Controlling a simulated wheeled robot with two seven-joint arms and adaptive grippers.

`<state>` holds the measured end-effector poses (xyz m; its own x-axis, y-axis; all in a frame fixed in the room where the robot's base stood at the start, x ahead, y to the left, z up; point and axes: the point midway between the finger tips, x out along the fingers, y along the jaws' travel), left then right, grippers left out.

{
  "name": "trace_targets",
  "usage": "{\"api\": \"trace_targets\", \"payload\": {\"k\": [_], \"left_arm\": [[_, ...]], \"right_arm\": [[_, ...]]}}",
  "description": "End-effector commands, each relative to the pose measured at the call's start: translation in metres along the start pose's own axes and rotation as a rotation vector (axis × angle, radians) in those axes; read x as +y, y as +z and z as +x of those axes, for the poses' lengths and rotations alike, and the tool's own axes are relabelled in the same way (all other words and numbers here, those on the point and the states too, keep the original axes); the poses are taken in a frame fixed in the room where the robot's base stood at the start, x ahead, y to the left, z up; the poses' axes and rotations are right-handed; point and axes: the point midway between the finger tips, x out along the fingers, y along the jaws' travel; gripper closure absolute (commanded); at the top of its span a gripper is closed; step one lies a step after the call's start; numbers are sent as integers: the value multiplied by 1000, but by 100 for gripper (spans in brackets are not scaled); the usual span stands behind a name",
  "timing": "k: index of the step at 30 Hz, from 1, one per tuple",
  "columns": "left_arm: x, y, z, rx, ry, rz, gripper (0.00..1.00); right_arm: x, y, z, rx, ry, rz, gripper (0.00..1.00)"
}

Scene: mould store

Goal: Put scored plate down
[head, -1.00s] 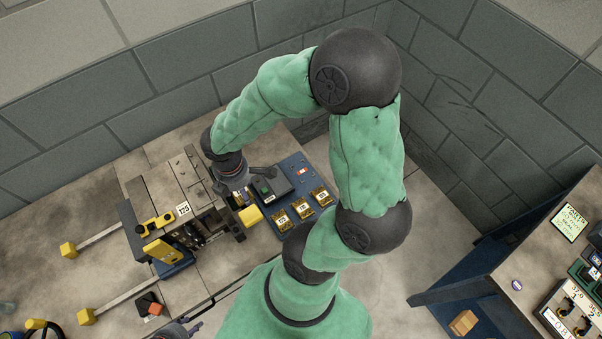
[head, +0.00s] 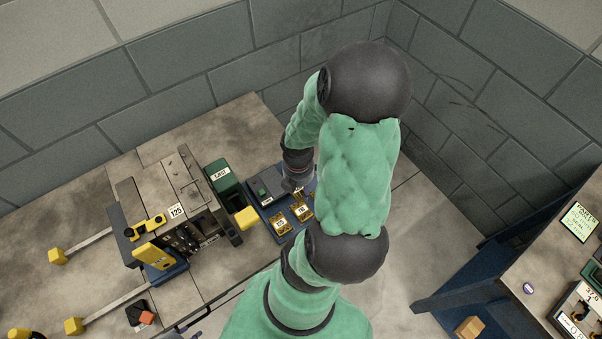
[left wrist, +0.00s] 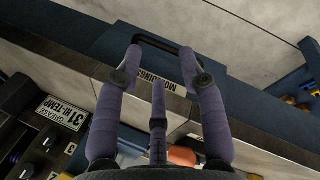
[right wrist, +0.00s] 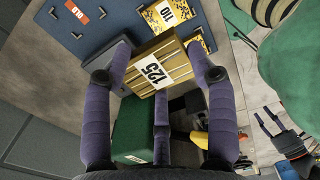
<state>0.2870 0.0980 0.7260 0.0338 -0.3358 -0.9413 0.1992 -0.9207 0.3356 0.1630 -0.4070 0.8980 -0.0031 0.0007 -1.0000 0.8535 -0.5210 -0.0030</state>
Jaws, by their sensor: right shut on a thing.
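A gold, grooved plate labelled 125 (right wrist: 152,72) is between the fingers of my right gripper (right wrist: 160,75) in the right wrist view, and the gripper is shut on it. In the head view my right gripper (head: 297,188) is over the right part of the blue board (head: 270,208); my arm hides part of that board, and the held plate cannot be made out there. Two gold labelled plates (head: 281,223) (head: 302,206) lie on the board. My left gripper (left wrist: 158,72) has its fingers spread, in front of a dark bar handle (left wrist: 160,42) marked MOULDINGS.
The grey moulding machine (head: 165,190) with yellow knobs is further left. A second bench (head: 545,260) is at the right.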

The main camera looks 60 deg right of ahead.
Motion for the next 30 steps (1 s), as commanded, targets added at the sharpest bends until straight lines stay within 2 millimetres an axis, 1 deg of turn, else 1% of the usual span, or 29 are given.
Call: {"api": "trace_targets", "payload": {"k": [2, 5, 16, 18, 21, 24, 30], "left_arm": [[-1, 0, 2, 0, 0, 0, 60], [-2, 0, 5, 0, 0, 0, 60], [-8, -1, 24, 0, 0, 0, 60], [-10, -1, 29, 0, 0, 0, 60], [-12, -1, 35, 0, 0, 0, 60], [-14, -1, 39, 0, 0, 0, 60], [-15, -2, 41, 0, 0, 0, 60]], "right_arm": [[2, 4, 3, -1, 1, 3, 97], [12, 12, 9, -1, 1, 2, 97], [71, 57, 44, -1, 1, 1, 97], [79, 63, 56, 1, -1, 2, 97], [89, 71, 72, 1, -1, 1, 97], [98, 77, 83, 0, 0, 1, 97], [105, 82, 91, -1, 2, 1, 97]]}}
